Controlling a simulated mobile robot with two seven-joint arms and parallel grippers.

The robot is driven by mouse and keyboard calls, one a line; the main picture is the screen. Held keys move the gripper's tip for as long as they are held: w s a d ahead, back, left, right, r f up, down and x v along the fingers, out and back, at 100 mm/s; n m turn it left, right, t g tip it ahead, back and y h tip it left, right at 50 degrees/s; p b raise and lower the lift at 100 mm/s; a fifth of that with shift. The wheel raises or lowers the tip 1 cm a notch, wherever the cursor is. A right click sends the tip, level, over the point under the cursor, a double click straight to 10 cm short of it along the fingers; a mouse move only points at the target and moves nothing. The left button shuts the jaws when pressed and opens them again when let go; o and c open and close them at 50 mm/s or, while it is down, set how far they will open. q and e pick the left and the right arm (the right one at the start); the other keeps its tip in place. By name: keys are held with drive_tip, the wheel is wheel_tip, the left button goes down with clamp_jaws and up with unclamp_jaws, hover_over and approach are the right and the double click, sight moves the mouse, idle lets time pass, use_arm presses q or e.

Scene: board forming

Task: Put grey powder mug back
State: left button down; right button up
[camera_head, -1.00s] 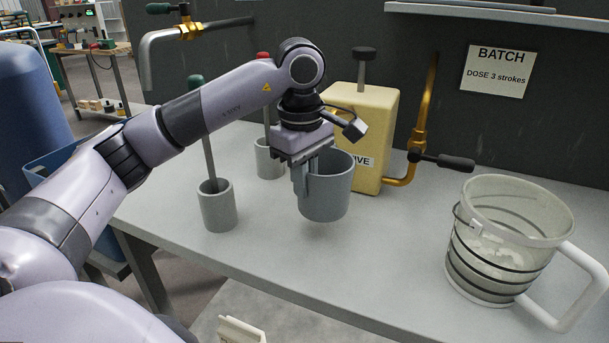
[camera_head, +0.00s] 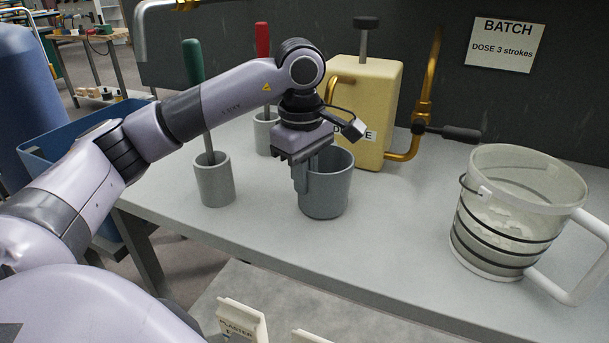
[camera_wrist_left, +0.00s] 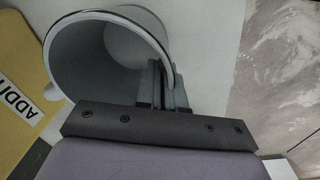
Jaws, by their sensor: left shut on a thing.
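The grey mug (camera_head: 333,192) is at the middle of the bench, in front of the yellow container. My left gripper (camera_head: 308,176) is shut on the mug's left rim, with one finger outside the wall. The mug is upright, and its base looks to be at the bench top; whether it touches cannot be told for sure. In the left wrist view the mug (camera_wrist_left: 88,40) shows its open mouth and inner wall, with the gripper fingers (camera_wrist_left: 160,85) over its rim. The inside that shows looks empty. My right gripper is not in view.
A yellow container (camera_head: 375,100) stands behind the mug, with a brass pipe and black handle (camera_head: 447,132) beside it. Two grey cups hold a green-handled tool (camera_head: 193,62) and a red-handled tool (camera_head: 262,40). A clear pitcher (camera_head: 510,210) stands right. Bench (camera_head: 400,230) between is clear.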

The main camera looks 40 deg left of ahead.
use_arm(q)
drive_tip(key=shift+f, duration=0.4)
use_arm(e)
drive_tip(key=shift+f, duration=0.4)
use_arm(q)
drive_tip(key=c, duration=0.8)
unclamp_jaws()
drive_tip(key=shift+c, duration=0.2)
wheel_tip(320, 180, up, 6)
drive_tip(key=shift+s+r, duration=0.1)
drive_tip(key=shift+s, duration=0.05)
drive_tip(key=shift+r, duration=0.55)
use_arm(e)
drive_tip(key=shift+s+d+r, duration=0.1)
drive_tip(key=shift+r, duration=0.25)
use_arm(q)
drive_tip(key=shift+s, duration=0.1)
